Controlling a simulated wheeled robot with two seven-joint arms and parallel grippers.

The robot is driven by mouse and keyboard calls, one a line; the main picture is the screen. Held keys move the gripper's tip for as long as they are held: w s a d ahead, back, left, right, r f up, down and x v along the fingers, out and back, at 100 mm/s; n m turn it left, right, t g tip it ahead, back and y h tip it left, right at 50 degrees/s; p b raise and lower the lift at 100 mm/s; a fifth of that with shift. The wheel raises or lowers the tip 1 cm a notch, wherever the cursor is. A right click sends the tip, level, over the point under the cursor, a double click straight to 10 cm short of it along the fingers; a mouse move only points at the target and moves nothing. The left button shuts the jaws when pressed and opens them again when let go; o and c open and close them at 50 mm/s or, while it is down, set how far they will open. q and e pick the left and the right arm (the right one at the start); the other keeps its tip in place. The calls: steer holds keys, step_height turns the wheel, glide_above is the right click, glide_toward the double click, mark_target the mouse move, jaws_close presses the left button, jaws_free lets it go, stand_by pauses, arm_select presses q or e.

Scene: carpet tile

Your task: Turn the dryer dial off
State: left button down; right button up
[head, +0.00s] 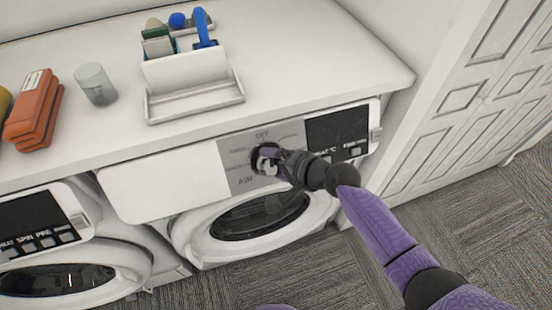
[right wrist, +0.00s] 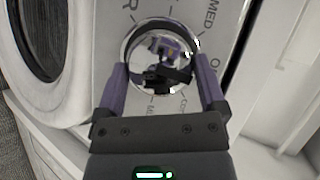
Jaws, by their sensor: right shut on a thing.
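The dryer (head: 165,183) stands under the white counter, with a grey dial plate (head: 236,160) on its front panel. The label OFF is at the top of the plate and AIR at its lower left. My right gripper (head: 268,158) is at the round dial and covers much of it in the head view. In the right wrist view the shiny dial (right wrist: 160,58) sits between the two purple fingers of my right gripper (right wrist: 163,85), which is shut on it. Where the dial points cannot be told. My left gripper is not in view.
A white caddy (head: 195,95) with bottles and a brush, a grey cup (head: 95,84) and folded orange cloths (head: 34,112) stand on the counter. A second machine (head: 60,245) is at left. A white panelled door (head: 470,110) is at right, above grey carpet.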

steer(key=shift+n+h+p, duration=0.3)
steer(key=shift+n+p, duration=0.15)
steer(key=shift+n, duration=0.15)
steer(key=shift+g, duration=0.3)
steer(key=o, duration=0.9)
steer(key=shift+o, duration=0.2)
steer(key=shift+s+d+r, duration=0.1)
steer(key=shift+r, duration=0.1)
steer(key=p+v, duration=0.3)
steer(key=v, duration=0.6)
steer(key=shift+s+p, duration=0.2)
steer(key=shift+p, duration=0.2)
steer(key=shift+d, duration=0.1)
